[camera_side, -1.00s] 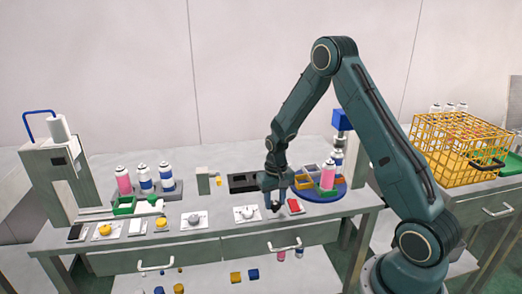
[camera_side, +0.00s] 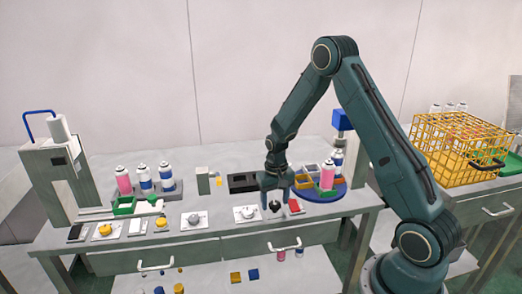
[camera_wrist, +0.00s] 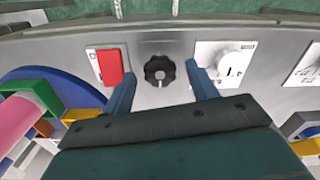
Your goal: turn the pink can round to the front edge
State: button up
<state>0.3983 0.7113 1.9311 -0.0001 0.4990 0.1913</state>
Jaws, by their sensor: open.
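In the wrist view the pink can (camera_wrist: 14,120) is cut off by the left edge, next to a green bin on the turntable (camera_wrist: 60,82). A black knob (camera_wrist: 159,71) sits on the bench front strip. My gripper (camera_side: 275,203) is at the knob, pointing down. In the wrist view my gripper (camera_wrist: 161,72) is open, with one finger on each side of the knob and gaps showing. Finger height is hard to tell.
A red switch (camera_wrist: 112,67) is left of the knob and a white dial plate (camera_wrist: 226,66) right of it. Another pink can (camera_side: 123,181) stands in a rack at the left. Colored bins share the turntable. A yellow wire basket (camera_side: 458,145) is at the right.

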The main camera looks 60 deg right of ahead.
aim_at(275, 204)
notch_tip(275, 204, up, 14)
dwell(0.7)
jog(key=s+a+r+n+t, duration=0.3)
jog(key=s+a+r, duration=0.6)
jog(key=a+r, duration=0.3)
jog(key=s+a+r+n+t, duration=0.1)
jog(key=s+a+n, duration=0.1)
jog(key=s, duration=0.4)
jog(key=s+a+r+n+t, duration=0.1)
jog(key=s+a, duration=0.2)
jog(key=s, duration=0.4)
jog(key=shift+s+r+n+t, duration=0.25)
jog(key=shift+r+n+t, duration=0.05)
jog(key=shift+r+n, duration=0.1)
dwell(0.9)
